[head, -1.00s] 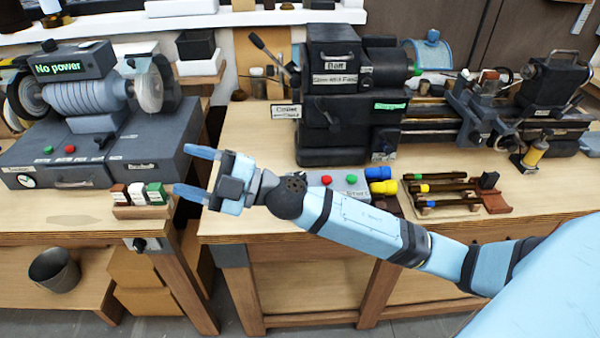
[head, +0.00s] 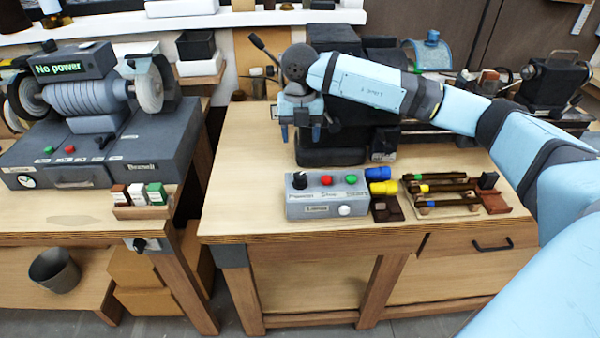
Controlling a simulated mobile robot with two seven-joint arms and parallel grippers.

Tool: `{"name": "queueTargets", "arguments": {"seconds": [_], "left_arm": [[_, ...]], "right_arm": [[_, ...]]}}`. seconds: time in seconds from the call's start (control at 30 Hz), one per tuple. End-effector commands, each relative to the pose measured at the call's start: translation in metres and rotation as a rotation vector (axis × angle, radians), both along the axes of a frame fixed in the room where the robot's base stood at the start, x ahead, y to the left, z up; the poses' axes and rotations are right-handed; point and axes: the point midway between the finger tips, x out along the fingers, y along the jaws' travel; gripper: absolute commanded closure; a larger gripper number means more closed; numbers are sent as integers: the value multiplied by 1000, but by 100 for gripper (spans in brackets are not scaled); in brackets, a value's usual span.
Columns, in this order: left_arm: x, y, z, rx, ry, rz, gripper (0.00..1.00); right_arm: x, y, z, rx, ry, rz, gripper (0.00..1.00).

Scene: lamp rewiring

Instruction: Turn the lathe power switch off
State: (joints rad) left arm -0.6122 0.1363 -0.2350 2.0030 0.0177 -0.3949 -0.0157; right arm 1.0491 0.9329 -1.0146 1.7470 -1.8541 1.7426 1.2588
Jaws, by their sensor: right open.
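The lathe control box (head: 327,208) is a grey box at the front left of the right bench, in full view. On its top are a black power knob (head: 299,181) at the left, a red button (head: 326,180) and a green button (head: 351,179). A white round part is on its front face. My right gripper (head: 300,133) is open and empty, fingers pointing down, in front of the lathe headstock. In the picture it is above the knob and apart from it. My left gripper is out of view.
The black lathe (head: 333,157) stands behind, partly hidden by my right arm. Blue and yellow pieces (head: 383,187) and a tool rack (head: 440,190) sit right of the box. A grinder (head: 88,97) reading "No power" stands on the left bench. The bench left of the box is clear.

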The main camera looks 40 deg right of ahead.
Motion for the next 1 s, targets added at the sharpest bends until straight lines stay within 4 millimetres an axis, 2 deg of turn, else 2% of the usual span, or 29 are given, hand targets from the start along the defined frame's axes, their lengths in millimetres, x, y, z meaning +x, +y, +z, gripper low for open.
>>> {"name": "queueTargets", "arguments": {"seconds": [0.3,0.5,0.7,1.0], "left_arm": [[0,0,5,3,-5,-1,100],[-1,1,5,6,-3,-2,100],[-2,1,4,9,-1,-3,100],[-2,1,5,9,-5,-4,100]], "right_arm": [[-1,1,-66,3,4,3,40],[-1,1,-103,4,3,3,40],[-1,2,-121,5,2,5,40],[0,2,-125,5,0,5,40]]}}
